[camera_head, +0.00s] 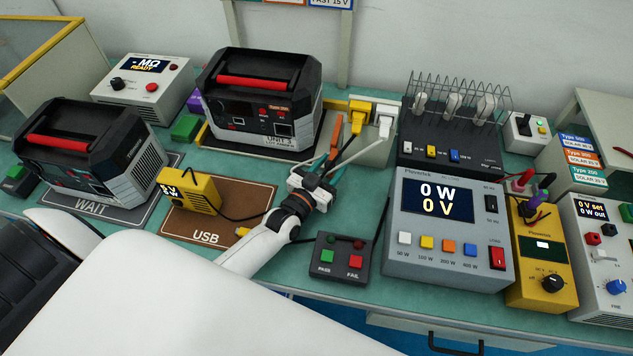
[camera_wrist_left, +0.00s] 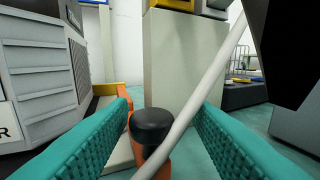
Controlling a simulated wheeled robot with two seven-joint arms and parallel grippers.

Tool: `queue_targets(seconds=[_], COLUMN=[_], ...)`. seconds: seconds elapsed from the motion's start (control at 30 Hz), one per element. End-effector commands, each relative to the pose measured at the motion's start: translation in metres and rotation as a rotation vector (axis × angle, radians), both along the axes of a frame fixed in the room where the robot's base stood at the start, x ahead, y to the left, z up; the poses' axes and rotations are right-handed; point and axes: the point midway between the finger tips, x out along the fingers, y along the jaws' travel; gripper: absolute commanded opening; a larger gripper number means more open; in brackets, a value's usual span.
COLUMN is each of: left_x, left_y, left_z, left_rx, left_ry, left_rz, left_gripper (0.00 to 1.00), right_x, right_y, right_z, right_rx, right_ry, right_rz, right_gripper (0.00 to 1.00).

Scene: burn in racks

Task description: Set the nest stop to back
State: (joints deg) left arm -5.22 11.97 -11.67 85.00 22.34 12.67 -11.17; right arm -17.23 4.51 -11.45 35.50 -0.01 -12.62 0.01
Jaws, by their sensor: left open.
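The nest stop is an orange lever (camera_wrist_left: 162,170) with a black knob (camera_wrist_left: 152,125) in the left wrist view. The knob sits between the two teal fingers of my left gripper (camera_wrist_left: 155,140), with no visible grip on it. In the head view my left gripper (camera_head: 330,166) is open at the right front corner of the nest (camera_head: 258,149), which holds the black and grey power unit (camera_head: 262,95). An orange part (camera_head: 335,137) shows just beyond the fingers. Which end of its travel the stop is at cannot be told. My right gripper is not in view.
A pale cable (camera_wrist_left: 195,105) slants across the left wrist view, close to the knob and right finger. A grey socket box (camera_head: 372,150) with yellow and white plugs stands behind the gripper. The PASS/FAIL box (camera_head: 341,262) and load meter (camera_head: 449,235) stand nearby.

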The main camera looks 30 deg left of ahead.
Motion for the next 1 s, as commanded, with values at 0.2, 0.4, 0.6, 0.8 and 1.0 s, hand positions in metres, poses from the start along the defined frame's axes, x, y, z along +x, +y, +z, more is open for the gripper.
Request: queue_targets(seconds=[0.2, 0.4, 0.6, 0.8, 1.0], left_x=[-0.05, -0.08, -0.09, -0.09, -0.09], left_y=[0.007, 0.01, 0.011, 0.012, 0.012], left_z=[-0.003, -0.001, 0.0, 0.0, 0.0], left_rx=[0.0, 0.0, 0.001, 0.001, 0.001], left_ry=[0.003, 0.002, 0.0, 0.0, 0.0], left_rz=[-0.001, -0.001, -0.001, -0.001, -0.001], left_gripper=[0.45, 0.45, 0.45, 0.45, 0.45], right_x=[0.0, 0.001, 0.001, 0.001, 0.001], right_y=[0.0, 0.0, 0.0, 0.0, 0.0], right_z=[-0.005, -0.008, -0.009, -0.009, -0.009], right_rx=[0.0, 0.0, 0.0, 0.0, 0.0], right_ry=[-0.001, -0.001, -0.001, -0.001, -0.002], right_rz=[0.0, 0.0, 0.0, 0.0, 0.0], right_gripper=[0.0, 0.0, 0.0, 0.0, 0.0])
